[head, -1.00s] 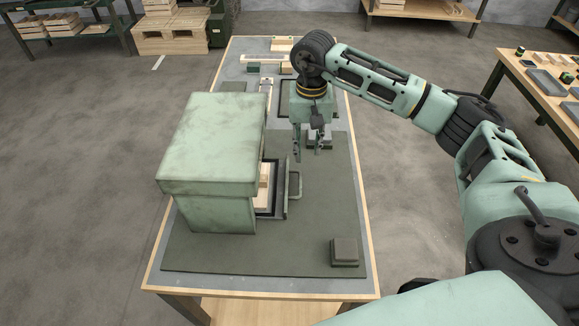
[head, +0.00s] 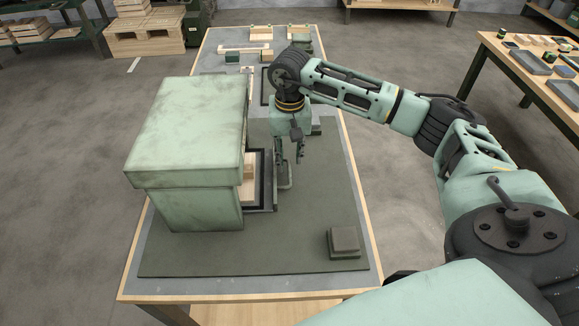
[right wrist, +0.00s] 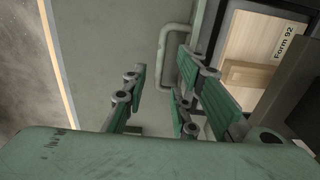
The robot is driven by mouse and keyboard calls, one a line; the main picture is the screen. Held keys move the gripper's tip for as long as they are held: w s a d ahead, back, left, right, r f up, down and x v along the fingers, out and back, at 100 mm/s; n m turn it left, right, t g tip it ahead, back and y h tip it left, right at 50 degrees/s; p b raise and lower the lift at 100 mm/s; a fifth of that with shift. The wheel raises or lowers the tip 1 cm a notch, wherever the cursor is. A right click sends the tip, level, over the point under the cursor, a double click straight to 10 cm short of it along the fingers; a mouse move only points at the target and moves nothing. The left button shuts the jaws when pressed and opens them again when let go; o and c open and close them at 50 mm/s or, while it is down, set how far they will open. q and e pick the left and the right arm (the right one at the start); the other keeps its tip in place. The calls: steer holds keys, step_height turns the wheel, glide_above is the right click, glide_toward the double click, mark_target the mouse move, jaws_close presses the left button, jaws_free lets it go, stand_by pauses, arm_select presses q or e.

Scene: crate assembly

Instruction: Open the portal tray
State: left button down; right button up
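The pale green portal (head: 190,140) stands on the mat like a lidded box. Its tray (head: 263,195) sticks partly out of the right side, with a pale wooden piece inside. The tray's front has a grey bar handle (head: 286,175); the handle also shows in the right wrist view (right wrist: 164,55). My right gripper (head: 290,158) is above the handle, pointing down. In the right wrist view, my right gripper's fingers (right wrist: 158,105) are apart with nothing held between them, and the handle lies beyond the fingertips. Contact cannot be told. My left gripper is not in view.
A grey square block (head: 344,241) sits on the dark mat (head: 270,258) near the front right. Wooden pieces and small parts lie at the table's far end. The mat right of the tray is clear. A side table (head: 530,70) with trays stands at the right.

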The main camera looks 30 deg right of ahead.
mark_target(290, 171)
step_height(290, 171, down, 5)
steer(key=shift+r, duration=0.1)
stand_by(0.3)
jaws_close()
stand_by(0.4)
